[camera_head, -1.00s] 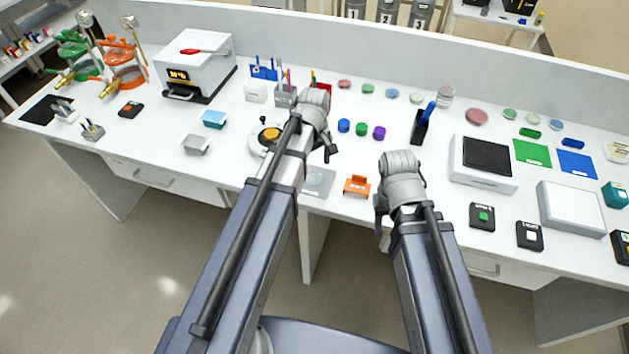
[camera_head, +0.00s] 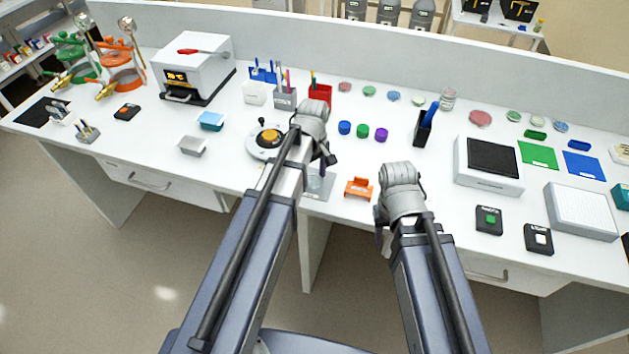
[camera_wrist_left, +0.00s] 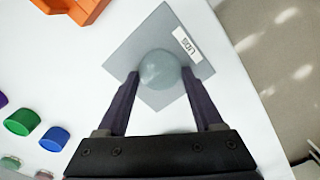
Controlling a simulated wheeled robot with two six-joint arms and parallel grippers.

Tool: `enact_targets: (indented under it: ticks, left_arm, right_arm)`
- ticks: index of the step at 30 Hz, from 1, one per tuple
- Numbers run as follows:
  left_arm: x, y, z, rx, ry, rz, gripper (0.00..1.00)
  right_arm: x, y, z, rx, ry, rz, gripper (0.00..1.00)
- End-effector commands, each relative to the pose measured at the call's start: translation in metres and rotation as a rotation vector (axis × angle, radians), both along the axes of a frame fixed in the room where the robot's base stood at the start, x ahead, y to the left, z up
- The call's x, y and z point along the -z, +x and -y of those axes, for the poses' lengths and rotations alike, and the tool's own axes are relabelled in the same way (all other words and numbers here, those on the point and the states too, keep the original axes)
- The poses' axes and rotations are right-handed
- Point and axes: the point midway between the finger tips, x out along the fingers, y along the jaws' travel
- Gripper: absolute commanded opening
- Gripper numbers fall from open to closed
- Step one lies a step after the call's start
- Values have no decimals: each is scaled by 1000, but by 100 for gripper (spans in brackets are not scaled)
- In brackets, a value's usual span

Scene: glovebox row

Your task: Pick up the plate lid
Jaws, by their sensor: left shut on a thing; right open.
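The plate lid (camera_wrist_left: 160,70) is a round, pale grey-green, translucent disc in the left wrist view. It is over a grey square mat (camera_wrist_left: 160,32) with a white label. My left gripper (camera_wrist_left: 160,75) has one dark finger on each side of the lid and is shut on it. I cannot tell whether the lid touches the mat or is just above it. In the head view the mat (camera_head: 322,190) is partly hidden by my left gripper (camera_head: 320,166). My right gripper (camera_head: 381,238) is open, near the table's front edge, with its fingers mostly hidden.
An orange holder (camera_head: 358,188) stands just right of the mat. Blue, green and purple caps (camera_head: 362,131) sit behind it. A round device with an orange top (camera_head: 268,138) stands left of my left gripper. A black rack (camera_head: 423,128) stands behind my right gripper.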

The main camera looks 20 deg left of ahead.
Motion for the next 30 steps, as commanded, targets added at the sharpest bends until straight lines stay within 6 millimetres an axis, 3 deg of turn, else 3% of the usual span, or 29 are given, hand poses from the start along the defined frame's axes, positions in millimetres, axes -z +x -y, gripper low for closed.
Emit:
enact_targets:
  ticks: [2,13,23,30]
  left_arm:
    - [0,0,0,0,0,0,48]
    - [0,0,0,0,0,0,8]
    - [-8,0,0,0,0,0,8]
    - [-34,0,0,0,0,0,8]
  right_arm:
    - [0,0,0,0,0,0,47]
    - [0,0,0,0,0,0,47]
    - [-8,0,0,0,0,0,47]
    - [-34,0,0,0,0,0,47]
